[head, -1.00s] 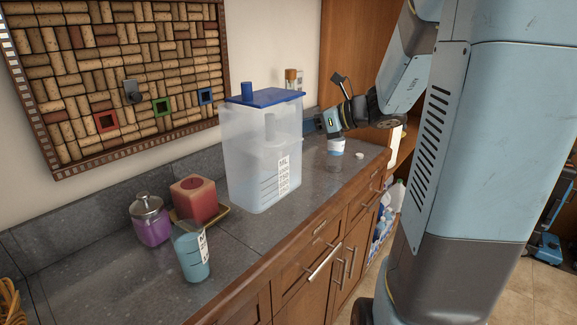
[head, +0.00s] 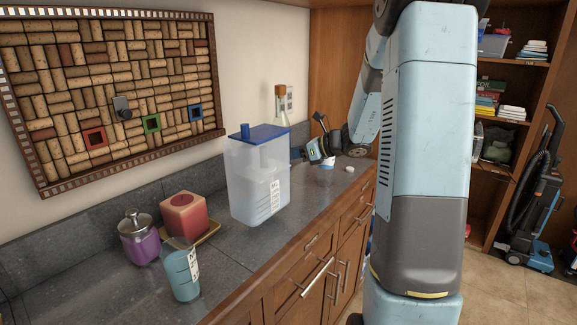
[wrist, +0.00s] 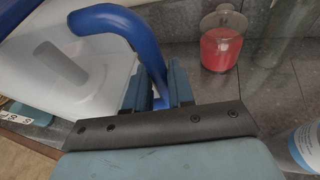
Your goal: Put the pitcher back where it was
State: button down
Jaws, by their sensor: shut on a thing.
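The pitcher (head: 255,185) is a large translucent container with a blue lid (head: 262,132). It is upright over the grey counter in the head view; I cannot tell whether its base touches the surface. My gripper (head: 307,154) is at its right side, partly hidden behind it. In the wrist view my gripper (wrist: 160,92) is shut on the pitcher's blue handle (wrist: 142,45), with the pale body of the pitcher (wrist: 95,70) to the left.
A measuring cup of blue liquid (head: 181,275), a purple jar (head: 139,243) and a red candle (head: 184,213) stand left of the pitcher. A small labelled container (head: 327,174) is beside my gripper. Bare counter (head: 245,242) lies in front. A vacuum cleaner (head: 535,205) stands far right.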

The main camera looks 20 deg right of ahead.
jog(key=shift+w+d+f, duration=0.1)
jog(key=shift+w+f, duration=0.2)
jog(key=shift+f, duration=1.65)
jog(key=c, duration=1)
grip_release()
jog(key=shift+o, duration=0.2)
